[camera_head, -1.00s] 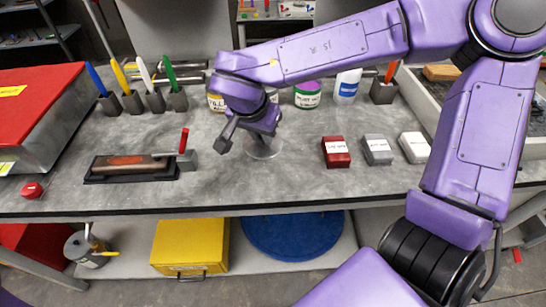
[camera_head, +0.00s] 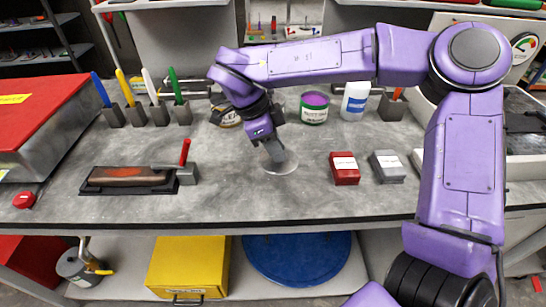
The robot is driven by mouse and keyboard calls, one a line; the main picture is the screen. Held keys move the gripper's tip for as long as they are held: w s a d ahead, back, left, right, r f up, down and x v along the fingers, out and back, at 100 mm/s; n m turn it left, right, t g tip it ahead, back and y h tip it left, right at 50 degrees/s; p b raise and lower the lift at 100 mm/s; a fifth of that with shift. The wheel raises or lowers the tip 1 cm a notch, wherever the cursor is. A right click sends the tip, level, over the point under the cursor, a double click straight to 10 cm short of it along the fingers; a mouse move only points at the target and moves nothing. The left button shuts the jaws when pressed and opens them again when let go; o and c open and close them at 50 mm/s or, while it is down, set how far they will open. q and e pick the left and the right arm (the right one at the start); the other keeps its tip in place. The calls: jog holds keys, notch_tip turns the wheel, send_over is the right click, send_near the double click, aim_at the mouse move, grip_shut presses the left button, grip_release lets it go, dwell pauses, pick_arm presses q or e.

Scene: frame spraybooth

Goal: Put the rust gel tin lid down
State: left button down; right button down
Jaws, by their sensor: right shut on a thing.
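My right gripper (camera_head: 273,152) is pointed down over the middle of the bench, shut on the rust gel tin lid (camera_head: 285,167). The lid is a pale grey round disc, lying about flat at the fingertips, at or just above the bench top. I cannot tell if it touches the bench. The rust gel tin (camera_head: 314,112) stands behind and to the right. My left gripper is not in view.
A second tin (camera_head: 229,118) stands behind my right wrist, partly hidden. A white bottle (camera_head: 355,101), a red block (camera_head: 344,169) and a grey block (camera_head: 387,167) stand to the right. A black tray (camera_head: 128,181) lies at left. The bench front is clear.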

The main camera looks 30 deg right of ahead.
jog(key=shift+w+d+f, duration=0.15)
jog(key=shift+w+f, duration=0.5)
jog(key=shift+f, duration=0.1)
jog(key=shift+w+f, duration=0.1)
jog(key=shift+f, duration=1.55)
jog(key=c, duration=1)
grip_release()
jog(key=shift+f, duration=0.1)
jog(key=v, duration=1.2)
jog(key=shift+p, duration=0.3)
